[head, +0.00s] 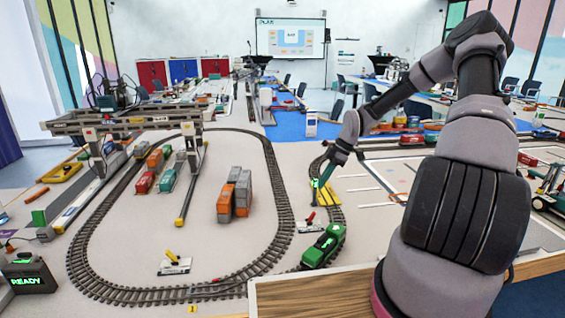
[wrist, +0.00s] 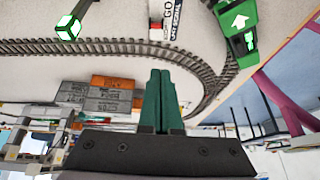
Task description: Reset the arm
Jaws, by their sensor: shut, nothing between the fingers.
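My arm rises at the right of the head view and bends down toward the middle of the layout. My gripper (head: 317,196) hangs over the right-hand track, beside yellow striped pieces (head: 329,192). In the wrist view its two green fingers (wrist: 160,76) lie side by side, shut and empty. Whether the tips touch anything below cannot be told. A green locomotive (head: 325,246) with a lit arrow stands on the track nearer to me; it also shows at the top right of the wrist view (wrist: 238,28).
Stacked orange and grey containers (head: 236,193) stand inside the oval track (head: 92,285). A gantry crane (head: 130,118) spans wagons at the left. A yellow-lever stand (head: 174,265) and a red-lever stand (head: 311,222) are in front. A box reading READY (head: 28,273) is at the lower left.

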